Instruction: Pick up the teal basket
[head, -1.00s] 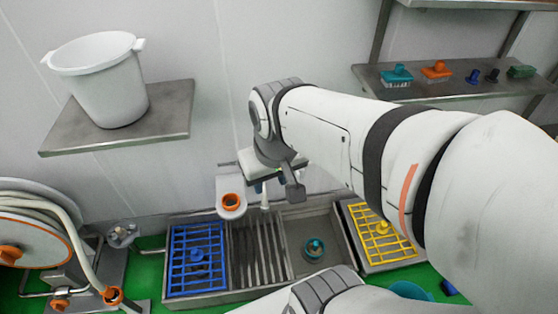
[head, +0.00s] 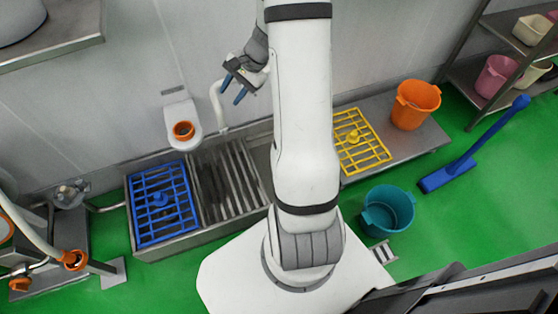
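The teal basket (head: 388,211) looks like a round, open-topped bucket with small side lugs. It stands upright on the green floor, right of my base and in front of the metal counter. Its inside looks empty. My gripper (head: 231,95) is up at the wall above the sink, far to the upper left of the basket. Its two blue fingers are apart with nothing between them.
A blue grid (head: 162,203) covers the left of the sink (head: 228,180). A yellow grid (head: 360,140) and an orange bucket (head: 416,104) sit on the counter (head: 421,138). A blue long-handled brush (head: 470,158) lies to the right.

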